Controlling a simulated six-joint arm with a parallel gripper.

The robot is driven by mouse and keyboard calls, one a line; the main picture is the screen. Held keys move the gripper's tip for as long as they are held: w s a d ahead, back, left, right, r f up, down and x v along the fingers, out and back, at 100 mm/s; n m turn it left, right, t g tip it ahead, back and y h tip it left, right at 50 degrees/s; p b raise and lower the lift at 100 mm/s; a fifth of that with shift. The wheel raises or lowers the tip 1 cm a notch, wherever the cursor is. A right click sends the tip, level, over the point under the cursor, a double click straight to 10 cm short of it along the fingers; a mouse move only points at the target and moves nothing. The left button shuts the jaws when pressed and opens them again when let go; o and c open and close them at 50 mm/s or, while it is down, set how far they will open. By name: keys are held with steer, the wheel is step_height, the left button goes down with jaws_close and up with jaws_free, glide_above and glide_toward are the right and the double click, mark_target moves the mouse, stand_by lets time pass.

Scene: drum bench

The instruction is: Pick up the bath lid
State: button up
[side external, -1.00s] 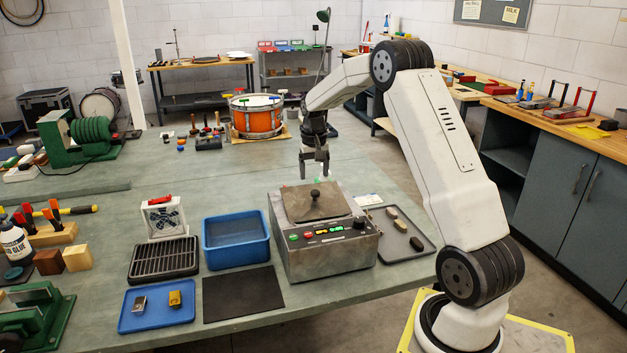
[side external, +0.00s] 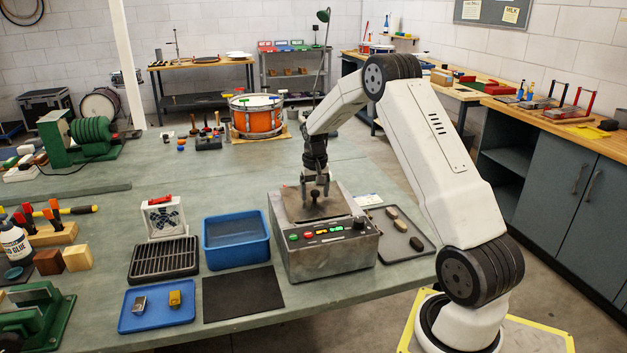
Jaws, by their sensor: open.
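The bath lid (side external: 297,211) is a flat brownish plate with a dark round knob (side external: 315,197) at its middle. It lies on top of the grey metal bath (side external: 325,262), which has lit displays and coloured buttons on its front. My gripper (side external: 315,189) points down over the lid, with its fingertips at about the height of the knob. The jaws are open. I cannot tell from this angle whether the fingers straddle the knob or stand just behind it.
A blue tub (side external: 236,258) stands left of the bath, with a black mat (side external: 243,294) in front of it. A black rack (side external: 163,261), a blue tray (side external: 157,318) and a small fan (side external: 164,219) are farther left.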

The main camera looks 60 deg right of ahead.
stand_by(0.4)
jaws_close()
steer(key=shift+r, duration=0.1)
steer(key=shift+r, duration=0.8)
steer(key=s+a+r, duration=0.7)
steer(key=s+r, duration=0.4)
steer(key=s, duration=0.1)
steer(key=shift+r, duration=0.1)
stand_by(0.7)
